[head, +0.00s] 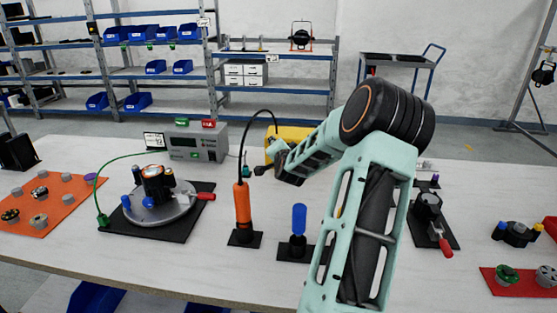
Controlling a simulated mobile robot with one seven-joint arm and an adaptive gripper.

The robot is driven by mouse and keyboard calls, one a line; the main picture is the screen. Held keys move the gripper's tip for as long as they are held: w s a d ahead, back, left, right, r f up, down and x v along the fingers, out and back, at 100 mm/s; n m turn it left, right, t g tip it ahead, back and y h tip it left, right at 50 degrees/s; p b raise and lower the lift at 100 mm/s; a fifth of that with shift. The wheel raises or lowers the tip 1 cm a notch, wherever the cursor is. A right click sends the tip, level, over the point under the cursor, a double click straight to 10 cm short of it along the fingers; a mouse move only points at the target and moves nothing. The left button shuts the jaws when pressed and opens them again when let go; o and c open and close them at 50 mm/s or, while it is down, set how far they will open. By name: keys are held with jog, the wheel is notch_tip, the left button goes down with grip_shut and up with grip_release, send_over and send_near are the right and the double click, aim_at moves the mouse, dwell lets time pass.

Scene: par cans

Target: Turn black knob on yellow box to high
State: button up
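The yellow box (292,132) stands toward the back of the white table, right of a grey instrument. My arm crosses in front of it, so only its upper part and left end show. I cannot make out the black knob or its setting; it is hidden or too small to tell. My gripper (272,160) is at the far end of my arm, in front of the box's left part. Its fingers are small and partly covered, so I cannot tell whether they are open or touch the box.
An orange cylinder tool (242,208) with a black cable stands left of my arm, beside a blue-handled tool (298,220). A round metal device (160,205) sits on a black mat at left. The grey instrument (197,143) is behind it. A red-handled device (430,208) is at right.

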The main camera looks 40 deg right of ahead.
jog(key=shift+r, duration=1.45)
